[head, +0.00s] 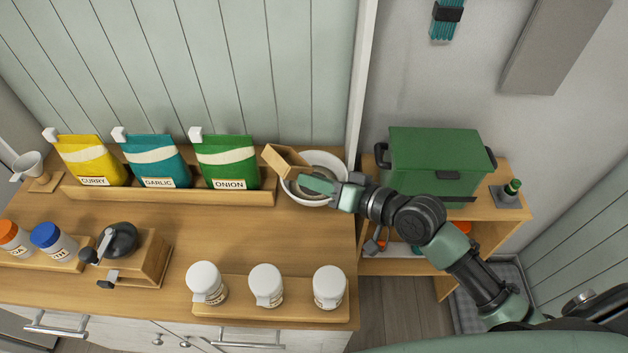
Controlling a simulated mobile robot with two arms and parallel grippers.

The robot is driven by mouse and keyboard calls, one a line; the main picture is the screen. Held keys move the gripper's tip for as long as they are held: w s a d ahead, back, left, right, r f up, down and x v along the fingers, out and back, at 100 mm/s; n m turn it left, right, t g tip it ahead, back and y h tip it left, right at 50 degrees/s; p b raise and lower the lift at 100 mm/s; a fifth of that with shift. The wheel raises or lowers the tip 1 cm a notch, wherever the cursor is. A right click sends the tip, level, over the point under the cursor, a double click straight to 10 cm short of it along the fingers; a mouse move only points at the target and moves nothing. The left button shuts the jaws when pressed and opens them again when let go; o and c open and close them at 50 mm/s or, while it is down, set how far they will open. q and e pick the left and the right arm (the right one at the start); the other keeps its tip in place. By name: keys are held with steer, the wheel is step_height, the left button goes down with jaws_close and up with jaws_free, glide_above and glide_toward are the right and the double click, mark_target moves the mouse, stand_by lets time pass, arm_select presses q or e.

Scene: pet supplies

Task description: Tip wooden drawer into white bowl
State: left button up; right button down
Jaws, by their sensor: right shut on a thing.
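The wooden drawer (283,158) is a small light-wood box. My right gripper (306,181) is shut on it and holds it tilted over the left side of the white bowl (338,160). The bowl stands at the back right of the wooden counter. The gripper's fingers and wrist hide part of the bowl, and its contents are hard to make out. I cannot tell whether anything is in the drawer. My left gripper is not in view.
Curry, garlic and onion bags (228,163) stand in a wooden rack left of the bowl. A grinder (150,256) stands at left front. White jars (266,284) line the front edge. A green box (436,160) sits on a shelf at right. The counter's middle is clear.

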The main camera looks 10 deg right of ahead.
stand_by(0.4)
step_height(320, 180, up, 3)
steer(key=n+h+p, duration=0.1)
steer(key=n+p, duration=0.1)
steer(key=p, duration=0.4)
steer(key=shift+f+n+h+p, duration=0.15)
steer(key=shift+n+h+p, duration=0.15)
steer(key=shift+h, duration=0.1)
steer(key=shift+n+h+b, duration=0.3)
steer(key=shift+n+b, duration=0.05)
steer(key=shift+n, duration=0.15)
steer(key=shift+r+n+t+h, duration=0.4)
steer(key=shift+r+n+h, duration=0.3)
steer(key=shift+n, duration=0.2)
